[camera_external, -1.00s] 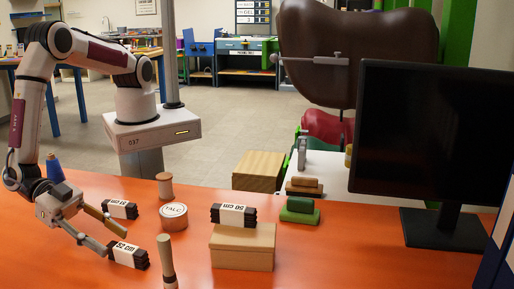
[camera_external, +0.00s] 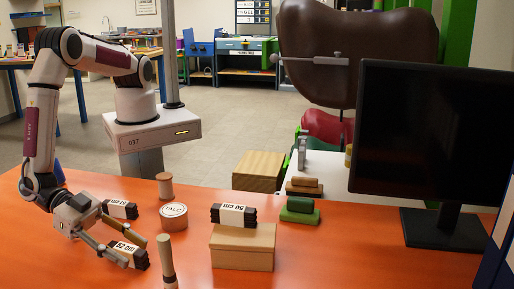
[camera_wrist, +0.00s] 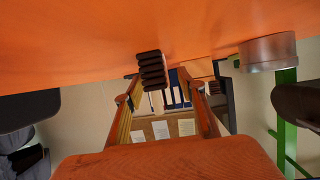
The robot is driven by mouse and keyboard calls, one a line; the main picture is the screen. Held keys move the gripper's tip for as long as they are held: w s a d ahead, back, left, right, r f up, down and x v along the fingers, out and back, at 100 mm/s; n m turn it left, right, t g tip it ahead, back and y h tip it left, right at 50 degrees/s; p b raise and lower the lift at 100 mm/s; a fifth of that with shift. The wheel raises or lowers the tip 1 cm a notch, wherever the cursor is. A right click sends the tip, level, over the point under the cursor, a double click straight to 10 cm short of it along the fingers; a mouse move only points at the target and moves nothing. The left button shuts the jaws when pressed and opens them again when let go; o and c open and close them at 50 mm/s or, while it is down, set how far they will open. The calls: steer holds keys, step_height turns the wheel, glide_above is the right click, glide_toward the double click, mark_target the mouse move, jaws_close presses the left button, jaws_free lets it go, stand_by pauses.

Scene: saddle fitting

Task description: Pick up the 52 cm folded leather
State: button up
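The 52 cm folded leather (camera_external: 140,258) is a black folded bundle with a white label band. It lies on the orange table at the front left in the external view. My gripper (camera_external: 135,252) is open, its two fingers apart and reaching to the bundle, one toward its far side and one toward its near side. The fingers partly cover it. In the wrist view the black folded edge of a bundle (camera_wrist: 152,68) shows ahead, between the lines of my open fingers (camera_wrist: 158,92). I cannot tell whether either finger touches it.
A second labelled bundle (camera_external: 121,209) lies behind my gripper. The 50 cm bundle (camera_external: 233,215) sits on a cardboard-coloured box (camera_external: 242,247). A TALC tin (camera_external: 174,216), a thread spool (camera_external: 165,186) and an upright wooden-handled tool (camera_external: 167,262) stand close to the right.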

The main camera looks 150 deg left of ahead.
mark_target(126, 247)
jaws_close()
steer(key=shift+r, duration=0.15)
stand_by(0.4)
steer(key=shift+r, duration=4.85)
